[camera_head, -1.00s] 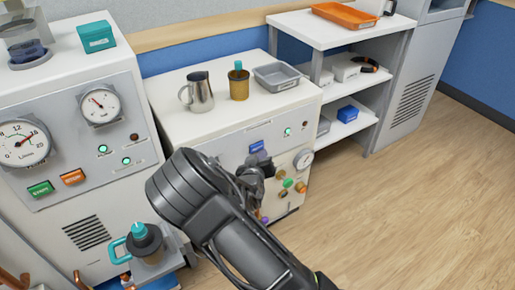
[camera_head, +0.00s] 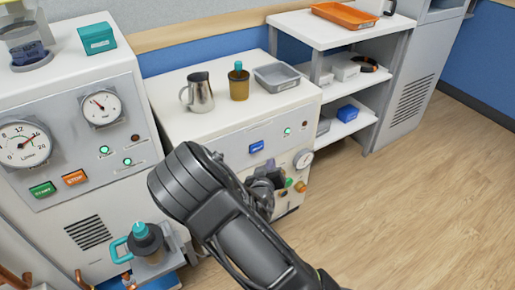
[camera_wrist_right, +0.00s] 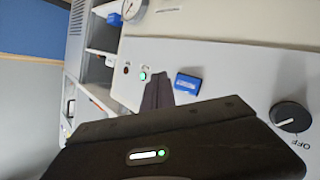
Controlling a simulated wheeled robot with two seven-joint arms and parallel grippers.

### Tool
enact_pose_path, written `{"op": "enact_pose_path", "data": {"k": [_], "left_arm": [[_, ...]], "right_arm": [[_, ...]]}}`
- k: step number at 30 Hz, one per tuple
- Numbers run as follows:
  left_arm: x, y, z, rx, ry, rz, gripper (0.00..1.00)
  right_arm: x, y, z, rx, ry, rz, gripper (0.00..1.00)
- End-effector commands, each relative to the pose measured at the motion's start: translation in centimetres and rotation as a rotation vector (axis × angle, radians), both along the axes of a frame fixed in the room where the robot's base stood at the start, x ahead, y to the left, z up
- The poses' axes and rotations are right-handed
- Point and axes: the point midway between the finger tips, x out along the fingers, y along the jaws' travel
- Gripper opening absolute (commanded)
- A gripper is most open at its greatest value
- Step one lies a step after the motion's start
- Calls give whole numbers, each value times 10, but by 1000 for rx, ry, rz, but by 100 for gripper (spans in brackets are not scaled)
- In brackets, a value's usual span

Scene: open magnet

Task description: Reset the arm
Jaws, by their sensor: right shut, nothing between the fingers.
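My right arm crosses the middle of the head view, and its gripper (camera_head: 268,178) is in front of the middle white machine's panel. In the right wrist view the gripper's dark fingers (camera_wrist_right: 157,92) are together with nothing between them. A blue button (camera_head: 256,147) on the panel lies just above the gripper in the head view. The same button shows beside the fingertips in the right wrist view (camera_wrist_right: 187,83), with a gap between. The arm hides part of the panel. My left gripper is not in view.
A metal pitcher (camera_head: 199,93), a brown container (camera_head: 238,84) and a grey tray (camera_head: 277,76) stand on the middle machine. A machine with gauges (camera_head: 23,143) is at left. A shelf (camera_head: 340,30) stands behind right. The floor (camera_head: 420,200) at right is clear.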

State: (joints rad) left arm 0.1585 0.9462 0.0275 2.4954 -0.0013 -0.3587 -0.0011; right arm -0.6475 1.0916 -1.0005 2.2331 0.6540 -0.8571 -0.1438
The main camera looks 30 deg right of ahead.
Motion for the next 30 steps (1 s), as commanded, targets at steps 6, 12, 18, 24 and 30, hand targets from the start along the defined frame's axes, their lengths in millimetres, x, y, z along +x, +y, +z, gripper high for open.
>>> {"op": "enact_pose_path", "data": {"k": [6, 12, 18, 24, 30], "left_arm": [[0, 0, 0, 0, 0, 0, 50], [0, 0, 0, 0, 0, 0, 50], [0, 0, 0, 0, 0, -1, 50], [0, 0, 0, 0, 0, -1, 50], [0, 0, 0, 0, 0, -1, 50]], "right_arm": [[0, 0, 0, 0, 0, 0, 0], [0, 0, 0, 0, 0, 0, 0], [0, 0, -1, 2, 2, 0, 0], [-16, 8, -37, 66, 77, 2, 0], [-70, 49, -131, 279, 294, 19, 0]]}}
